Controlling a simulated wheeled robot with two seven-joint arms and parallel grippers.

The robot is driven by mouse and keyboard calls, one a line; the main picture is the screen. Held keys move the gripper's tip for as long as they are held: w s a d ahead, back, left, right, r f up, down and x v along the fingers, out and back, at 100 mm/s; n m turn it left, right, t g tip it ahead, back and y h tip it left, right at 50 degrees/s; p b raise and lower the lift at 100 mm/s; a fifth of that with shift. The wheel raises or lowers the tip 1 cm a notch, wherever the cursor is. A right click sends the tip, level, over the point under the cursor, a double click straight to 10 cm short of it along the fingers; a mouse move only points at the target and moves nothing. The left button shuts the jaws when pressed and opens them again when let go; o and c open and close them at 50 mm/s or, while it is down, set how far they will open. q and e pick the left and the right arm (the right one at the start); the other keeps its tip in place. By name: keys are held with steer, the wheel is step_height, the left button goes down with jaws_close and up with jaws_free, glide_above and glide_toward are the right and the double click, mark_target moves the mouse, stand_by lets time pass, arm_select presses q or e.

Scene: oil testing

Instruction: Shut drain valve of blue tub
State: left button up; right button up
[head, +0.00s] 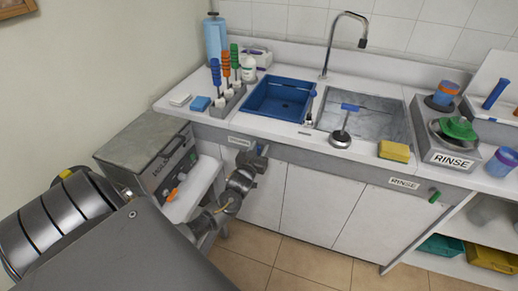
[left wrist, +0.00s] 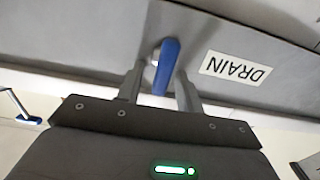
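The blue tub (head: 282,97) is set into the white counter, left of the grey sink. The drain valve's blue handle (left wrist: 166,66) shows in the left wrist view on the grey front panel, beside a DRAIN label (left wrist: 235,67). My left gripper (left wrist: 160,88) is open, with its fingers on either side of the handle; I cannot tell whether either touches it. In the head view my left gripper (head: 263,152) is at the panel below the tub, and the blue handle cannot be made out there. My right gripper is not in view.
A second sink (head: 370,118) with a tall tap (head: 332,45) lies to the right. A yellow sponge (head: 394,151) sits at the counter's front edge. A grey box (head: 150,150) stands at the left.

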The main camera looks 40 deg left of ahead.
arm_select(q)
jaws_close()
